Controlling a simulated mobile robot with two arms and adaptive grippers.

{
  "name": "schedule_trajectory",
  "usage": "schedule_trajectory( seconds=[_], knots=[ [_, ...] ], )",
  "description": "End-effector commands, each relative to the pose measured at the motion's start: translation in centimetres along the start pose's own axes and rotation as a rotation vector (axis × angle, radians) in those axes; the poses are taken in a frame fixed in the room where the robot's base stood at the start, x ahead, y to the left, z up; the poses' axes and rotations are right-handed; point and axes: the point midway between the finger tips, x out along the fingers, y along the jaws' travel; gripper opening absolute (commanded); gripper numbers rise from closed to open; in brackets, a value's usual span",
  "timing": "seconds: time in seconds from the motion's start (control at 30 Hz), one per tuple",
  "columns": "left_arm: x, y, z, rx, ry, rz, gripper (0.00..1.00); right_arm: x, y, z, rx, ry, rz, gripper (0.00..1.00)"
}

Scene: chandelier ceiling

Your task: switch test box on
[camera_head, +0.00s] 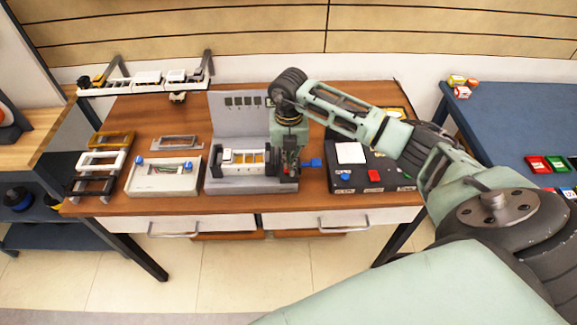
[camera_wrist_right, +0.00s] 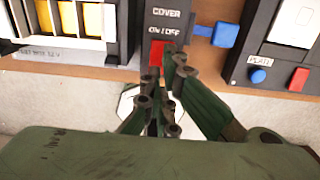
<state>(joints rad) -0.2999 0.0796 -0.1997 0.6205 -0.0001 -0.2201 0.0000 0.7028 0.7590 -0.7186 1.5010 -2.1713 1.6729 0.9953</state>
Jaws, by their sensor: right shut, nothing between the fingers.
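The test box (camera_head: 240,120) is a grey unit with an upright back panel, in the middle of the wooden table in the head view. Its dark control strip (camera_wrist_right: 165,15) reads COVER and ON/OFF in the wrist view. A red switch (camera_wrist_right: 156,53) sits just under the ON/OFF label. My right gripper (camera_head: 289,172) is at the box's right front side. Its fingers (camera_wrist_right: 168,92) are shut and empty, with one dark fingertip right beside the red switch. I cannot tell whether they touch. The gripper hides part of the strip in the head view. My left gripper is out of view.
A blue lever (camera_wrist_right: 215,33) sticks out to the right of the strip. A black control box (camera_head: 372,176) with blue and red buttons stands right of it. A pale tray (camera_head: 165,180) and several frames (camera_head: 98,160) lie to the left.

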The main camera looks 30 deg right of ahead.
Motion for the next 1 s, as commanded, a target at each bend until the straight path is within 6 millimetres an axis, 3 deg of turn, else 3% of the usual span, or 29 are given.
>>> schedule_trajectory(
  seconds=[1.0],
  knots=[
    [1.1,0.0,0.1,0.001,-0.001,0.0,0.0,1.5,0.0,0.0,0.0,0.0,0.0,0.0]
  ],
)
